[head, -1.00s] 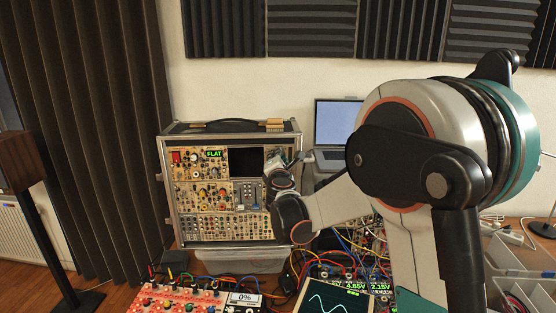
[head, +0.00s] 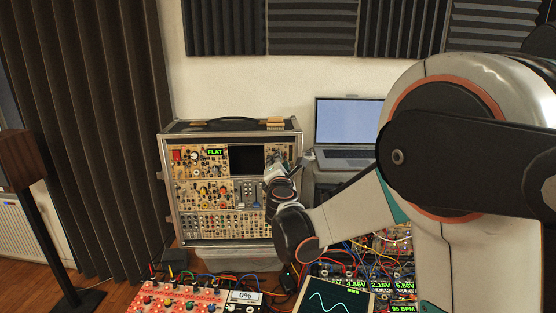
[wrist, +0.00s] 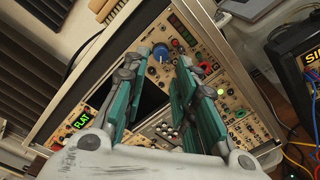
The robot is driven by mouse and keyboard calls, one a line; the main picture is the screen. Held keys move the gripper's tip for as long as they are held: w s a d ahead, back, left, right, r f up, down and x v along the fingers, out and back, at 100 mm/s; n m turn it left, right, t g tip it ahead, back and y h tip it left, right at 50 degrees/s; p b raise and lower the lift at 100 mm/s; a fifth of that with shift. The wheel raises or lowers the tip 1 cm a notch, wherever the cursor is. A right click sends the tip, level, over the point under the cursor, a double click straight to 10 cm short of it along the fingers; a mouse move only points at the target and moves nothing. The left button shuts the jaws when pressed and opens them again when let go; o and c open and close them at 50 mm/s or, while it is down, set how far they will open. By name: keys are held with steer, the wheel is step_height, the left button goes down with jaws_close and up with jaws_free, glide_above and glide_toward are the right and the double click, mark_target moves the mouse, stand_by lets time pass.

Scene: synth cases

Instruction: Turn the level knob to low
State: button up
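The tan synth case (head: 174,206) stands upright at the back, full of knobs, with a green FLAT display (head: 214,152) and a dark screen (head: 246,160). My gripper (head: 272,165) is at the case's upper right, in front of the panel right of the screen. In the wrist view my gripper (wrist: 161,62) has its two teal fingers apart, with nothing gripped. Labels are unreadable, so the level knob cannot be told for sure.
An open laptop (head: 345,125) stands right of the case. Below are a red panel (head: 175,300) with cables, a wave display (head: 338,302) and meter modules (head: 380,285). A wooden speaker (head: 22,160) on a stand is at left.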

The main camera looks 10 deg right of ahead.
steer(key=s+a, duration=0.1)
steer(key=s, duration=0.5)
steer(key=shift+s, duration=0.15)
steer(key=s+d+f+m+g+h+b, duration=0.25)
steer(key=s+d+m+g, duration=0.4)
steer(key=s+m, duration=0.7)
steer(key=s+a+f+m+g+y+b, duration=0.1)
steer(key=s+a+f+m+g+y, duration=0.1)
steer(key=s+f, duration=0.4)
steer(key=s+a+f+m+g+y+b, duration=0.1)
steer(key=s+f+m+y, duration=0.3)
steer(key=s, duration=1.2)
step_height(320, 180, down, 2)
steer(key=a+m+g, duration=0.1)
steer(key=m, duration=0.2)
steer(key=shift+s+b, duration=0.2)
steer(key=shift+b, duration=0.15)
